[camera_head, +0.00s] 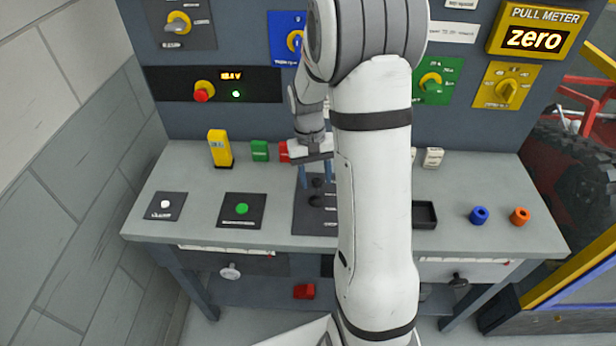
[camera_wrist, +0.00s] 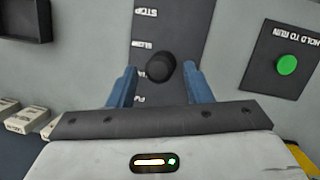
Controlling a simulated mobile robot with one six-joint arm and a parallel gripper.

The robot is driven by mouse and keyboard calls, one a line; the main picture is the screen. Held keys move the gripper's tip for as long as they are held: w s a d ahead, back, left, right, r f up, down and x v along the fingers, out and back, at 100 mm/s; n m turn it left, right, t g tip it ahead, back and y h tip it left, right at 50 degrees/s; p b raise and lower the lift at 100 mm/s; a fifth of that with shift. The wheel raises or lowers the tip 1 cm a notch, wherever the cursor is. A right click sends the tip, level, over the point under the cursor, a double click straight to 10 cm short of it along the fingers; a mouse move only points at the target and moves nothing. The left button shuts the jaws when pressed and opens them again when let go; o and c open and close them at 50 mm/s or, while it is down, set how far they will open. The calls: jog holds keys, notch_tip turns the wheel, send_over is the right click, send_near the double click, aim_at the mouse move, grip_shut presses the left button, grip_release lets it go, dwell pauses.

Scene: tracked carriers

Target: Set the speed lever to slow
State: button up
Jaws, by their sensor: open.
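The speed lever's round black knob (camera_wrist: 160,67) stands over a dark panel (camera_wrist: 178,25) in the wrist view. White labels run down the panel, with STOP at the top, SLOW below it, and lower ones partly hidden by my gripper. The knob appears between SLOW and the label below it; its exact setting is hard to tell. My gripper (camera_wrist: 158,76) is open, with one blue finger on each side of the knob and gaps visible. In the head view my gripper (camera_head: 315,178) is above the panel (camera_head: 313,222), which my arm partly hides.
A green HOLD TO RUN button (camera_wrist: 288,65) is right of the panel in the wrist view. A control wall stands behind.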

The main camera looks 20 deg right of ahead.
jog(key=v, duration=0.7)
jog(key=shift+r+b, duration=0.3)
jog(key=shift+r, duration=0.05)
